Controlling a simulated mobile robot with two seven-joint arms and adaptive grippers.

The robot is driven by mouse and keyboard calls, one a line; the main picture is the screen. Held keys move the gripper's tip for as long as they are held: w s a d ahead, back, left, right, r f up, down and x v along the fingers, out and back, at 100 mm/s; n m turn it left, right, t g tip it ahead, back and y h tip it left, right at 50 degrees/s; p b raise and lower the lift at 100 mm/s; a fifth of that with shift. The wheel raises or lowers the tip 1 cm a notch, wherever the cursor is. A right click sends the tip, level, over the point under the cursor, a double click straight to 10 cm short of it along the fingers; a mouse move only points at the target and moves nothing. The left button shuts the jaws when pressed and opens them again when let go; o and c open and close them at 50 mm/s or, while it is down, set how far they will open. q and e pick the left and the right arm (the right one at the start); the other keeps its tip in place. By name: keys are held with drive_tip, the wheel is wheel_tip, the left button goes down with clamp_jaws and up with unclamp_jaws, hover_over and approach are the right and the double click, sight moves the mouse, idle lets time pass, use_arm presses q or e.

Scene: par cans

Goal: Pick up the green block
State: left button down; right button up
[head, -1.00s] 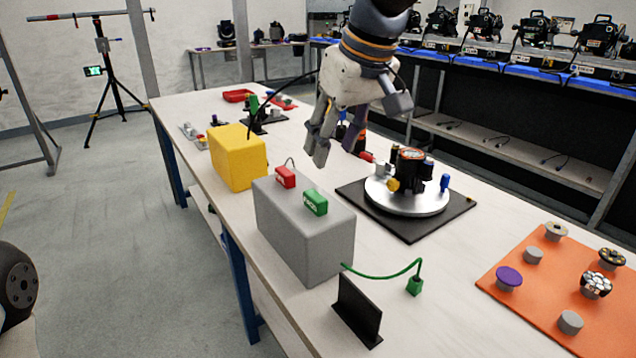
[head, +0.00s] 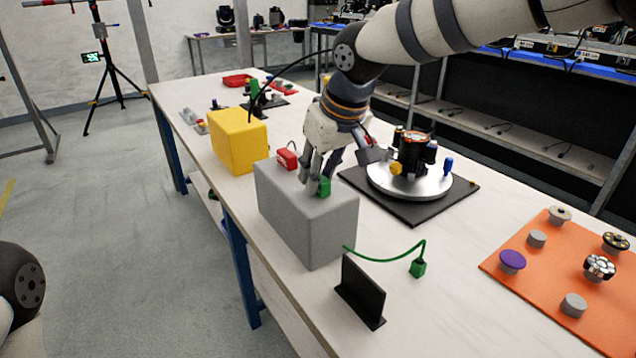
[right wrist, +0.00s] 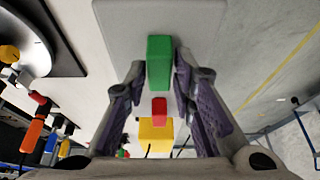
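The green block (head: 325,187) sits on top of the grey box (head: 325,226), near its right end. My right gripper (head: 314,184) reaches down over it and partly hides it in the head view. In the right wrist view the green block (right wrist: 159,62) lies between the two open fingers, with a narrow gap visible on each side. The fingers do not appear shut on it. My left gripper is not in view.
A red block (head: 287,158) is just beyond the green block. A yellow box (head: 238,141) stands behind. A black upright plate (head: 360,290) and a green plug (head: 417,268) are in front. A round turntable (head: 405,183) and an orange mat (head: 530,275) lie to the right.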

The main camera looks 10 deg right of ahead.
drive_tip(key=shift+c, duration=1.3)
